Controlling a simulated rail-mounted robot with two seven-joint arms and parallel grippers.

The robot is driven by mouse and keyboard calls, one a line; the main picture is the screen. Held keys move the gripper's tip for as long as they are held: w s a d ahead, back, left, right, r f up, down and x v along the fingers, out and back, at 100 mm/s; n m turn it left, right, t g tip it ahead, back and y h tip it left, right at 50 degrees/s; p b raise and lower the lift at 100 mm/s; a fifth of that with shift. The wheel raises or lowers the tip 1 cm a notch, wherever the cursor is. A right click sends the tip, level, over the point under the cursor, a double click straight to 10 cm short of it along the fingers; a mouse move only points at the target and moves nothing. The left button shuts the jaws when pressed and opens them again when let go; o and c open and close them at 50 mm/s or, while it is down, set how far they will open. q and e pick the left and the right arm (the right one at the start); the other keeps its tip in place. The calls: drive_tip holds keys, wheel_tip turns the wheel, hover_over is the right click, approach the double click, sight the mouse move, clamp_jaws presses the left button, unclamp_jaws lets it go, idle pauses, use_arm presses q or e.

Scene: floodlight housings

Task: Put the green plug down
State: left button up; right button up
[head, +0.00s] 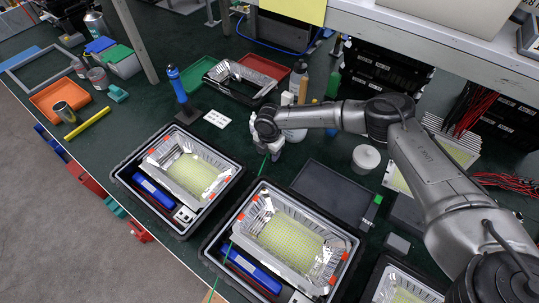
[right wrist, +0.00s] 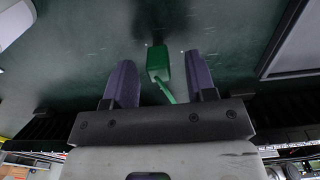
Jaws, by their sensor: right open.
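The green plug (right wrist: 157,62) shows in the right wrist view, between the two spread fingers of my right gripper (right wrist: 160,72). There is a clear gap on each side, so neither finger touches it. It appears to lie on the dark green tabletop, with its green cable (right wrist: 165,91) running back toward the gripper. In the head view my right gripper (head: 274,150) is low over the table, behind the gap between two housing trays, and the plug is hidden there. The thin green cable (head: 232,240) runs from below the gripper across the right tray toward the front. My left gripper is out of view.
Floodlight housings sit in a left black tray (head: 119,174) and a middle black tray (head: 204,250). A dark flat panel (head: 335,193) lies right of the gripper. A white jar (head: 365,158) and several bottles stand close to the arm.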

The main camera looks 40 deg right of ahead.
drive_tip(key=shift+f, duration=0.1)
clamp_jaws()
idle(0.4)
